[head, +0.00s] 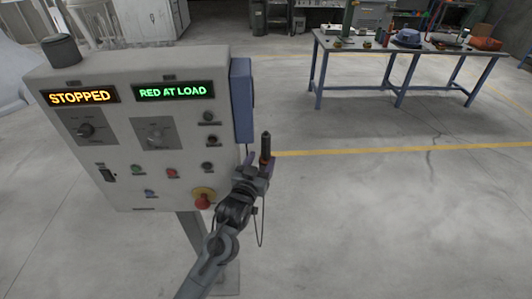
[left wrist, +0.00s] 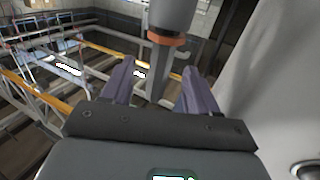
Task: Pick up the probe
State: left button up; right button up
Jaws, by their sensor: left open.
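The probe (head: 266,146) is a dark upright rod with an orange ring near its lower part, just right of the control panel in the head view. In the left wrist view the probe (left wrist: 172,14) is grey with an orange ring, and its narrower end reaches down between the fingers. My left gripper (head: 261,162) is at the probe's lower part. In the left wrist view its two purple fingers (left wrist: 154,82) are apart, one on each side of the probe, with gaps visible. My right gripper is not in view.
The control panel (head: 135,110) reads STOPPED and RED AT LOAD. A blue box (head: 242,98) is on its right side, close to the gripper. A thin dark cable (head: 263,225) hangs below the gripper. A blue workbench (head: 400,52) stands far right; floor between is clear.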

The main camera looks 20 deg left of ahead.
aim_at(265, 154)
pick_arm(q)
jog(key=shift+w+a+f, duration=0.1)
jog(key=shift+w+f, duration=0.05)
jog(key=shift+w, duration=2.4)
grip_shut()
